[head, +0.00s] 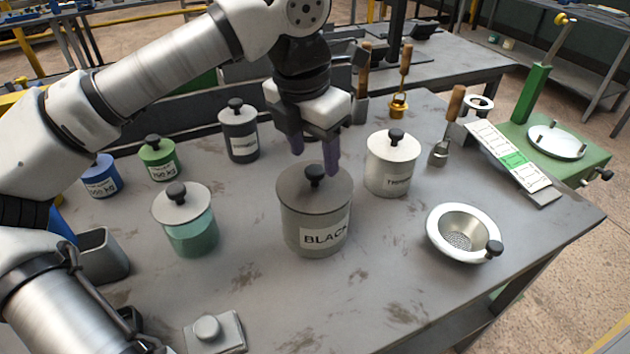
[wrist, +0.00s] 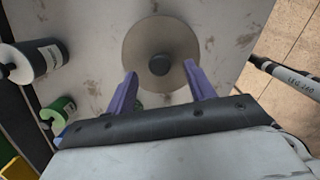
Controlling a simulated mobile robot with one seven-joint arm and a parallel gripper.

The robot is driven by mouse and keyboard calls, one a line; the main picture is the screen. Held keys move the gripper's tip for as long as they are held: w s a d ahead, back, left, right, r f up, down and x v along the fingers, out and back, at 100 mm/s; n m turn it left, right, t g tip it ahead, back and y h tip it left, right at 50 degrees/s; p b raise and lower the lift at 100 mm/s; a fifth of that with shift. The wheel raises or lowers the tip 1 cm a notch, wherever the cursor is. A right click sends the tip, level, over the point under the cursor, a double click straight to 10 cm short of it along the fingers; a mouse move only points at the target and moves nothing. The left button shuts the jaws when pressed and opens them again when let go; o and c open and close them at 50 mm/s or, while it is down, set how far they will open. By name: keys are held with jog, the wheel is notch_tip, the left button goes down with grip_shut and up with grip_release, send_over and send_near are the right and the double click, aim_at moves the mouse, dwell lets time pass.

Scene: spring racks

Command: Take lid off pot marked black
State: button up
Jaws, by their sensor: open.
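The pot marked black (head: 318,228) is a grey pot with a white label reading "BLACK", standing upright in the middle of the table. Its grey lid (head: 295,190) sits on top with a dark round knob (head: 315,171). My gripper (head: 316,170) is open above the lid, with its purple fingers pointing down near the knob. In the wrist view the round lid (wrist: 140,50) and knob (wrist: 159,65) lie just beyond the open fingertips (wrist: 160,72), and the knob lines up with the gap between them. Nothing is held.
A white lidded pot (head: 392,168) stands close on the right, a teal glass pot (head: 190,228) on the left. A dark pot (head: 239,138), green pot (head: 158,160) and blue pot (head: 101,178) stand behind left. A strainer (head: 463,232) lies at right. The table's front middle is clear.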

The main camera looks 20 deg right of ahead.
aim_at(315, 180)
jog(key=shift+w+d+f, duration=0.1)
jog(key=shift+f, duration=1.35)
jog(key=c, duration=1)
jog(key=shift+c, duration=0.6)
jog(key=shift+r, duration=0.15)
